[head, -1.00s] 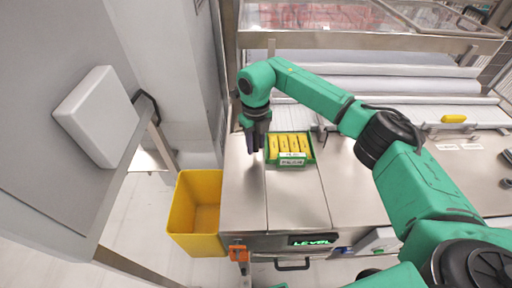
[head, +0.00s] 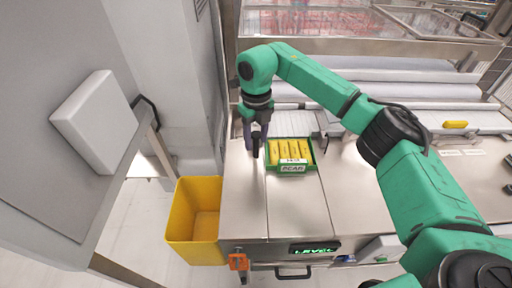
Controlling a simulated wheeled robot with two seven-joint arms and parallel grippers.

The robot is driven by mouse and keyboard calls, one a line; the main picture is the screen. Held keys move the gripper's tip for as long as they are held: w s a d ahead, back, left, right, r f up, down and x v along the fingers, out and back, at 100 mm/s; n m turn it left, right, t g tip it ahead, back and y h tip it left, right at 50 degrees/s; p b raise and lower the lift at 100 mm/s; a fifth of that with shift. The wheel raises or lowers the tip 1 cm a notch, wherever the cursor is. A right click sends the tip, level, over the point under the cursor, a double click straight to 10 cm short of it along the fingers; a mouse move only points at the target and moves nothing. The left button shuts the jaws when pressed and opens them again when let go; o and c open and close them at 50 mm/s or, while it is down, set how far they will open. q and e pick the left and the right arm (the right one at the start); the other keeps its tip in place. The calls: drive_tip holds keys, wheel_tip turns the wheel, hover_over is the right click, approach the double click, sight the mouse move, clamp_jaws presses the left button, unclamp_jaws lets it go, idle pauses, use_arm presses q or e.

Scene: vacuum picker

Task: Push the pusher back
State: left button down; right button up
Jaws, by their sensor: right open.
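My right gripper (head: 256,148) hangs from my green arm, pointing down above the steel worktop (head: 297,210). It is empty and open, with its dark fingers seen nearly edge on, just left of a green tray (head: 312,152). The tray holds several yellow packs and has a white label on its front. A small grey metal upright part (head: 322,124), possibly the pusher, stands at the tray's back right corner; I cannot tell for sure. My left gripper is out of view.
A yellow bin (head: 180,222) stands on the floor left of the worktop. Grey cabinets fill the left side. White rollers (head: 390,84) lie behind the worktop. A yellow piece (head: 455,124) lies at the right. The worktop in front of the tray is clear.

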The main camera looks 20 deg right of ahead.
wheel_tip(320, 180, up, 10)
drive_tip(key=shift+r+b, duration=0.2)
drive_tip(key=shift+b, duration=0.4)
